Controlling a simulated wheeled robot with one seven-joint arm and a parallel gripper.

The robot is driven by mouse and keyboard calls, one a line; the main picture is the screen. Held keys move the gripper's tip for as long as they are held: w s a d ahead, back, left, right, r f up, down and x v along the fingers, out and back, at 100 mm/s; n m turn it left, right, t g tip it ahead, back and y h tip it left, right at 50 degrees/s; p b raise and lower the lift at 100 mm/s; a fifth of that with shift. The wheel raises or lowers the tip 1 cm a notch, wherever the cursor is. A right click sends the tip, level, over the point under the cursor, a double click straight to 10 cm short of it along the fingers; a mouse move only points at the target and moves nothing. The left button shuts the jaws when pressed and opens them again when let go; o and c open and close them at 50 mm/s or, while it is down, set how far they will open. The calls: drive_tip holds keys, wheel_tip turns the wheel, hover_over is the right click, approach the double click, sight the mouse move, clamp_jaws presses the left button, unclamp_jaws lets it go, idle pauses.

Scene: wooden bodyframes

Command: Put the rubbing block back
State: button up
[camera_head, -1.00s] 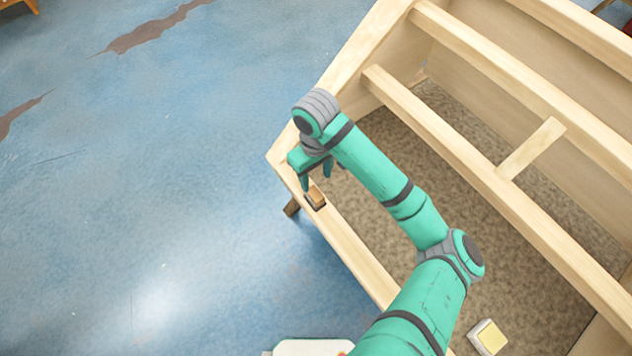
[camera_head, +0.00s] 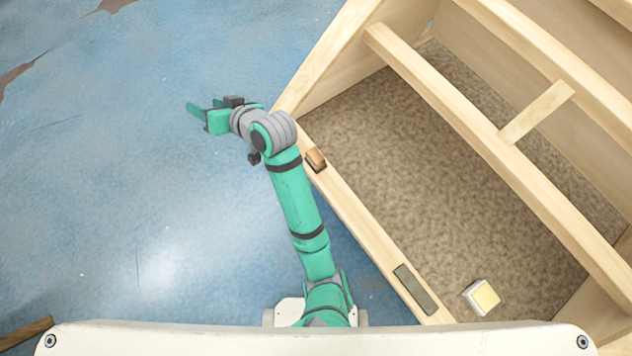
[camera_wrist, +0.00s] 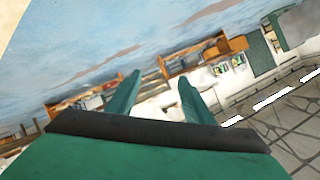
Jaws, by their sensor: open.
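A small brown block with a dark underside, which looks like the rubbing block (camera_head: 316,158), rests on the near wooden rail (camera_head: 352,221) by its far left corner. My gripper (camera_head: 196,114) is out to the left over the blue floor, well apart from the block, and points left. It is open and empty. In the wrist view its two green fingers (camera_wrist: 158,88) stand apart with nothing between them. A flat dark grey strip (camera_head: 415,289) lies on the same rail at its nearer end. The block does not show in the wrist view.
A white and yellow block (camera_head: 482,297) lies on the brown speckled surface inside the wooden frame. A crossbeam (camera_head: 485,135) spans the frame with a short brace. The wrist view shows distant shelves (camera_wrist: 205,55).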

drive_tip(key=s+d+f+m+t+h, duration=0.4)
drive_tip(key=s+d+f, duration=0.1)
drive_tip(key=s+d, duration=0.25)
drive_tip(key=s+d+f+m+t+h, duration=0.35)
drive_tip(key=s+d+f+m, duration=0.2)
drive_tip(key=s, duration=0.35)
drive_tip(key=s+d+r+n+h, duration=0.1)
drive_tip(key=s+d+n, duration=0.1)
drive_tip(key=s+d, duration=0.4)
drive_tip(key=s+d+r+n+h, duration=0.1)
drive_tip(key=s+d+n+h, duration=0.1)
drive_tip(key=s+d, duration=0.5)
drive_tip(key=s+n, duration=0.1)
drive_tip(key=s, duration=0.4)
drive_tip(key=shift+d+r+n, duration=0.3)
drive_tip(key=shift+r+n, duration=0.05)
drive_tip(key=shift+r, duration=0.05)
drive_tip(key=shift+w, duration=0.1)
